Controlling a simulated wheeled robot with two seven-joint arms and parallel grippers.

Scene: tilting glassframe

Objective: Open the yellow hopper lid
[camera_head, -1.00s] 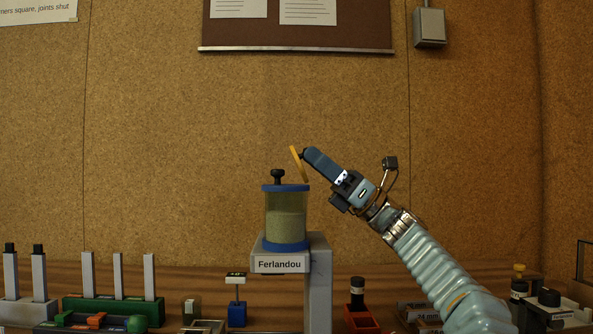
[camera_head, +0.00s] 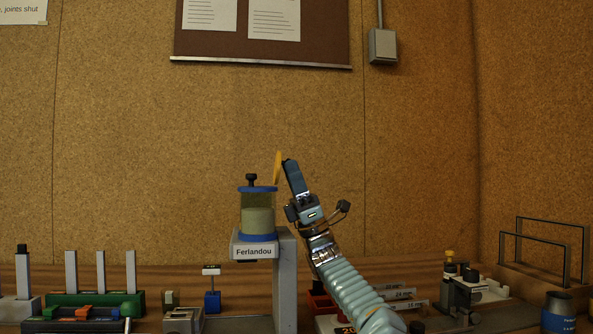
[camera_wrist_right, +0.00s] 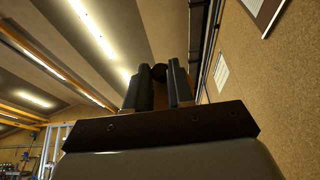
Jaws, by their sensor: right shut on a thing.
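The hopper (camera_head: 257,222) is a clear cylinder with blue bands, partly filled with pale material. It stands on a grey stand labelled Ferlandou, with a black knob on its blue top. The yellow lid (camera_head: 277,168) stands nearly edge-on and upright at the top right of the hopper, its lower edge near the blue rim. My right gripper (camera_head: 287,164) is at the lid's right side, shut on its dark knob (camera_wrist_right: 158,72). The knob shows between the fingertips in the right wrist view, where the fingers hide most of the lid. My left gripper is out of view.
A green block holder (camera_head: 95,300) with grey posts is at the left of the bench. A blue block (camera_head: 212,302) stands nearer the hopper. Labelled bins and a black frame (camera_head: 545,250) are at the right. The air around the lid is clear.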

